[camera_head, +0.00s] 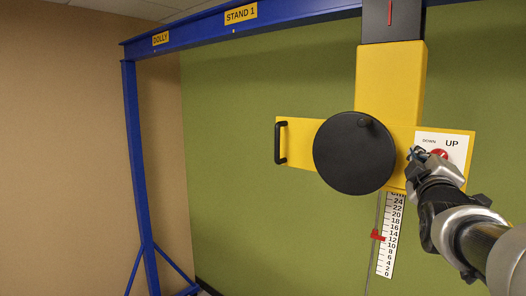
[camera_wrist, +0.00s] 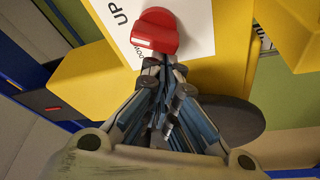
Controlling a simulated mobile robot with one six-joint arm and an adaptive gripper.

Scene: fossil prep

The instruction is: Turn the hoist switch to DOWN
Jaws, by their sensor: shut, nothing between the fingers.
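The hoist switch is a red knob (camera_head: 439,153) on a white label plate (camera_head: 456,148) marked DOWN on the left and UP on the right. In the wrist view the red knob (camera_wrist: 155,32) is just beyond my fingertips, with UP readable and the other word partly covered. I cannot tell which word the knob points to. My gripper (camera_head: 416,154) is at the plate, in front of and beside the knob, and hides part of it. In the wrist view my gripper (camera_wrist: 162,68) is shut and empty, its tips close to the knob; contact is unclear.
The yellow hoist body (camera_head: 388,85) hangs from a blue beam (camera_head: 205,30) marked DOLLY and STAND 1. A black disc (camera_head: 354,153) with a small knob and a black handle (camera_head: 280,143) are left of the switch. A scale (camera_head: 390,235) with a red pointer (camera_head: 377,235) hangs below.

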